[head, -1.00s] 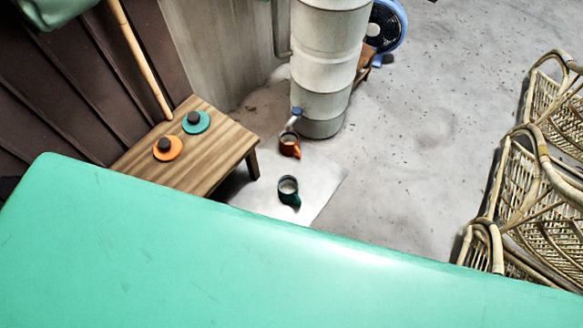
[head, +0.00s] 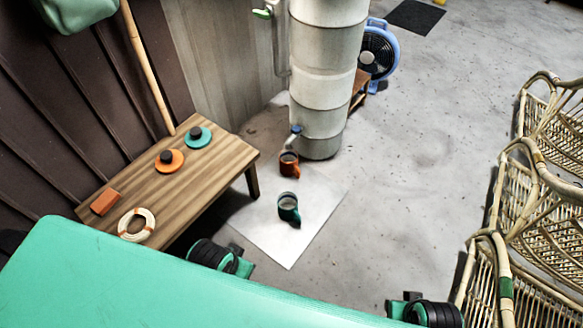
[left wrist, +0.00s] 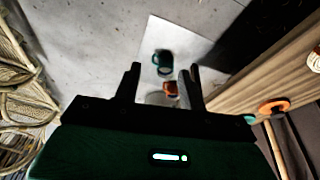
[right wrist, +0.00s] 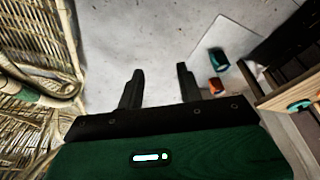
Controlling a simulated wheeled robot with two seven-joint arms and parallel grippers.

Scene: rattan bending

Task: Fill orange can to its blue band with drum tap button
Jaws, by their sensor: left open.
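The orange can (head: 289,164) stands upright on a pale sheet at the foot of the grey drum (head: 328,60), under or close by the drum's tap with its blue button (head: 296,129). Its blue band and liquid level are too small to tell. The can also shows in the left wrist view (left wrist: 171,89), seen between the open fingers of my left gripper (left wrist: 164,72), which are empty and well apart from it. In the right wrist view my right gripper (right wrist: 160,75) has its fingers apart and empty, with the orange can (right wrist: 216,86) off to the right.
A green can (head: 289,207) stands on the pale sheet (head: 292,243) in front. The wooden bench (head: 225,160) at left holds an orange disc (head: 168,161), a teal disc (head: 198,137), a reddish block (head: 104,202) and a white ring (head: 136,224). Rattan chairs (head: 520,220) stand right.

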